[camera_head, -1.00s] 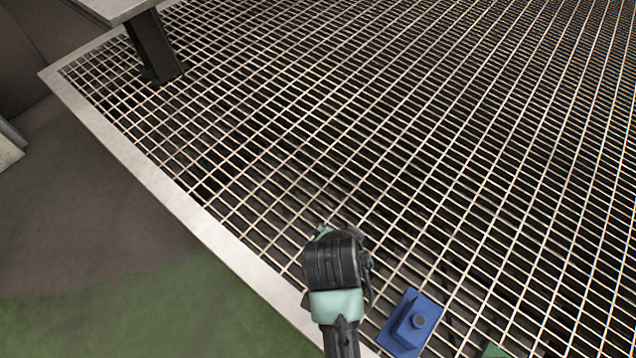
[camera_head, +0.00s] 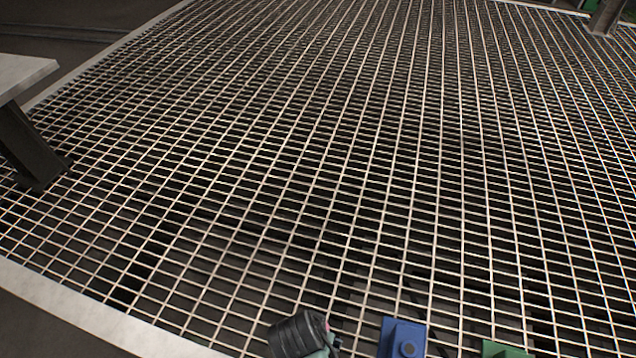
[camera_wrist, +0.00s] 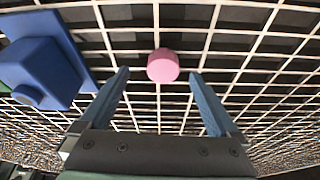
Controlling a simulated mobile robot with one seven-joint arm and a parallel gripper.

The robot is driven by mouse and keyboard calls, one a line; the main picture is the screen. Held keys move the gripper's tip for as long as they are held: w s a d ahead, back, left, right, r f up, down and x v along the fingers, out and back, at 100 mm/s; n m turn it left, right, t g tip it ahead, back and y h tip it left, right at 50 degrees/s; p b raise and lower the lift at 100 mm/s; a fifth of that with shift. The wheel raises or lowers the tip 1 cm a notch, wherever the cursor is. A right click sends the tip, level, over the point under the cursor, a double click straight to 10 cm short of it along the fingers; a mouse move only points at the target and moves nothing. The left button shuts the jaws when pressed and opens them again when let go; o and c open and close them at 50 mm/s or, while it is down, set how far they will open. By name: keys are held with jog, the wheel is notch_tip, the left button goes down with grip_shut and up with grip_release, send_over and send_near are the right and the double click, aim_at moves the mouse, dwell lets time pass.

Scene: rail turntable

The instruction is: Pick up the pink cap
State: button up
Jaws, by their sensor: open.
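The pink cap (camera_wrist: 162,66) is a small round disc on the metal grating in the wrist view. It shows between and beyond the fingertips of my gripper (camera_wrist: 158,82), with grating visible on both sides of it. My gripper is open with its two blue-grey fingers apart and nothing between them. In the head view my arm's dark end is at the bottom edge, and only a tiny bit of pink (camera_head: 327,327) shows beside it. The rest of the cap is hidden there.
A blue block with a round knob (camera_wrist: 42,72) lies left of the cap; it also shows in the head view (camera_head: 402,340). A green object (camera_head: 503,349) sits at the bottom edge. A table leg (camera_head: 30,150) stands at the left. The grating (camera_head: 330,150) beyond is clear.

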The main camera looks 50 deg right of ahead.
jog(key=b+x, duration=0.2)
jog(key=x, duration=0.2)
jog(key=shift+w+d+f+b, duration=0.2)
jog(key=shift+w+d+b, duration=0.1)
jog(key=shift+w+b, duration=0.1)
jog(key=shift+r, duration=0.1)
jog(key=c, duration=1.4)
notch_tip(320, 180, up, 10)
jog(key=p, duration=0.5)
jog(key=shift+p, duration=0.35)
jog(key=shift+c, duration=0.2)
